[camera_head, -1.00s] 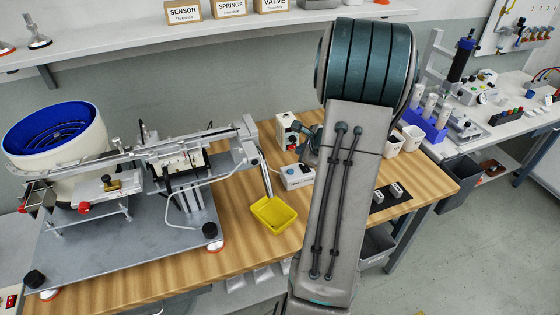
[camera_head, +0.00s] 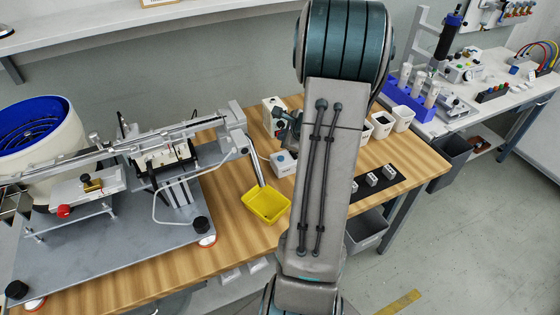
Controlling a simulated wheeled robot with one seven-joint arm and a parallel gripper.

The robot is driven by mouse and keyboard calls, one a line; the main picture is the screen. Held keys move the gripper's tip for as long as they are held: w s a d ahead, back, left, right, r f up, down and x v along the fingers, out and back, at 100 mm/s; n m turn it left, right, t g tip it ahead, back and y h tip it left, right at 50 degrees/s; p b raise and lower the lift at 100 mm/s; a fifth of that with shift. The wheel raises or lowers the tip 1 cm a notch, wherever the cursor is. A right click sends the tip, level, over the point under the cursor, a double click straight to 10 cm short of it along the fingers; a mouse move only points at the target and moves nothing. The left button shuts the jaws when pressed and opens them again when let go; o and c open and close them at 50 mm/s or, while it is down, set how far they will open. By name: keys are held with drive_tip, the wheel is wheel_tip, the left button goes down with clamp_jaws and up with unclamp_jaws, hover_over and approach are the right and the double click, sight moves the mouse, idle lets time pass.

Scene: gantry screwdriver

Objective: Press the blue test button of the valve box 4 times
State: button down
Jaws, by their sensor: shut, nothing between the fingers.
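The valve box is a small white-grey box (camera_head: 284,164) on the wooden bench, left of my arm. Its blue test button (camera_head: 281,157) shows as a small dark blue spot on top. My gripper (camera_head: 288,131) is a small dark shape just behind and above the box, partly hidden by my own arm. It is shut and empty. A gap seems to show between it and the button, but I cannot tell the exact distance.
A taller cream box (camera_head: 274,115) stands behind the valve box. A yellow tray (camera_head: 266,206) is in front, beside the feeder machine (camera_head: 130,210). White cups (camera_head: 381,125) and a black mat (camera_head: 390,190) with small parts lie right of my arm.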

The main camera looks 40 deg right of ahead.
drive_tip(key=b, duration=0.4)
hover_over(283, 161)
wheel_tip(283, 161, down, 5)
drive_tip(key=shift+f, duration=0.2)
drive_tip(key=shift+f+b, duration=0.4)
drive_tip(key=shift+f, duration=0.05)
drive_tip(key=shift+f, duration=0.15)
idle(1.2)
drive_tip(key=shift+f+b, duration=0.3)
drive_tip(key=shift+b, duration=0.4)
drive_tip(key=shift+f+b, duration=0.4)
drive_tip(key=shift+b, duration=0.15)
drive_tip(key=shift+r, duration=0.15)
idle(0.6)
drive_tip(key=shift+r+p, duration=0.55)
drive_tip(key=shift+r, duration=0.15)
drive_tip(key=shift+r, duration=0.1)
drive_tip(key=shift+r+p, duration=1.85)
drive_tip(key=shift+r, duration=0.55)
